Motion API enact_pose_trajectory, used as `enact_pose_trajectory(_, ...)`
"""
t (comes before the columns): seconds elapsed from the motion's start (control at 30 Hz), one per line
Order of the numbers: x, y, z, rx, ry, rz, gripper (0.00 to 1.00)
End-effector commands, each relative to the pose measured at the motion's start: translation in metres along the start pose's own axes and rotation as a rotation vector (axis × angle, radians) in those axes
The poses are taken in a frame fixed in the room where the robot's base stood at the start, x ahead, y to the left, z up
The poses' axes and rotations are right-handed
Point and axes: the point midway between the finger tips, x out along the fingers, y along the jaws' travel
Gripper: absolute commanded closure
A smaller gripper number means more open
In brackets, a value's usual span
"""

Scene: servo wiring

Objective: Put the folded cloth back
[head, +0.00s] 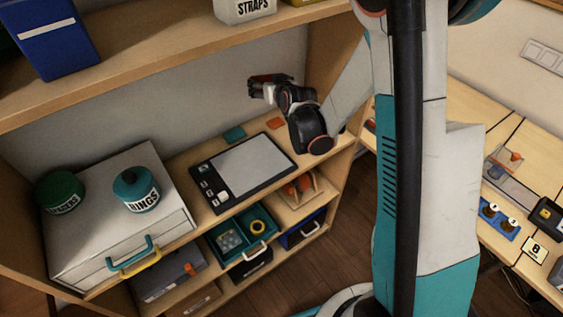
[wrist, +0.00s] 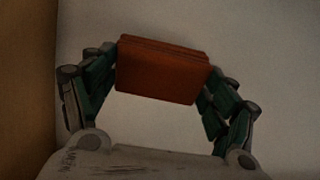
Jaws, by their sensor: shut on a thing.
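The folded cloth (wrist: 162,70), a rust-orange block with layered edges, is held between the two fingers of my gripper (wrist: 160,72) in the wrist view. The fingers press on its left and right ends. In the head view my gripper (head: 268,87) is raised above the back of the middle shelf, pointing left, and only a dark reddish strip of the cloth (head: 270,77) shows at the fingers. The cloth looks clear of the shelf. A pale wall lies behind it in the wrist view.
The middle shelf bears a black-framed board (head: 240,170), a teal patch (head: 234,134), an orange patch (head: 275,123) and a white drawer box (head: 105,225) with two canisters on top. An upper shelf (head: 180,70) overhangs at left. A workbench (head: 460,125) stands at right.

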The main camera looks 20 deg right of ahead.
Motion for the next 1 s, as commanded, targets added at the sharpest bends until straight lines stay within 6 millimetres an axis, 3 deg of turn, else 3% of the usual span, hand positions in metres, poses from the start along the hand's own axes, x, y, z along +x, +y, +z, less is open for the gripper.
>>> enact_pose_trajectory(0.27, -0.019, 0.003, 0.053, -0.086, -0.491, -0.056, 0.40)
enact_pose_trajectory(0.5, -0.073, 0.000, 0.090, -0.218, -0.863, -0.100, 0.40)
enact_pose_trajectory(0.7, -0.112, -0.002, 0.101, -0.288, -1.003, -0.113, 0.40)
enact_pose_trajectory(0.87, -0.112, -0.001, 0.115, -0.297, -1.020, -0.115, 0.40)
enact_pose_trajectory(1.0, -0.101, 0.001, 0.139, -0.297, -1.019, -0.115, 0.40)
